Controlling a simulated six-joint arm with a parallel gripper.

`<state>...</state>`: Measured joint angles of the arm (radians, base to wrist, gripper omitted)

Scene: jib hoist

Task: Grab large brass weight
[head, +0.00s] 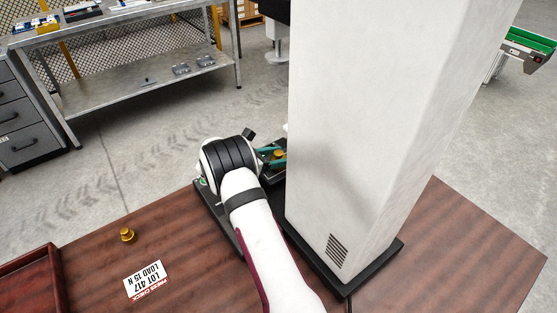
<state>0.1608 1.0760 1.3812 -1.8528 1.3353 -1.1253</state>
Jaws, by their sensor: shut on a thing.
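My gripper (271,155) has teal fingers and is at the centre, beyond my white and black wrist. It is shut on a brass weight (279,155), which shows only as a small gold patch between the fingers. The wrist and the white column hide much of this weight, so its full size and whether it touches what is below cannot be told. Another brass weight (127,235), small with a knob on top, stands upright on the wooden table at the left, apart from my gripper.
A tall white column (370,120) on a black base stands close right of my gripper and blocks the view behind it. A white label card (144,282) lies on the wooden table (85,252). A reddish-brown tray (32,285) is at the left edge. The table between is clear.

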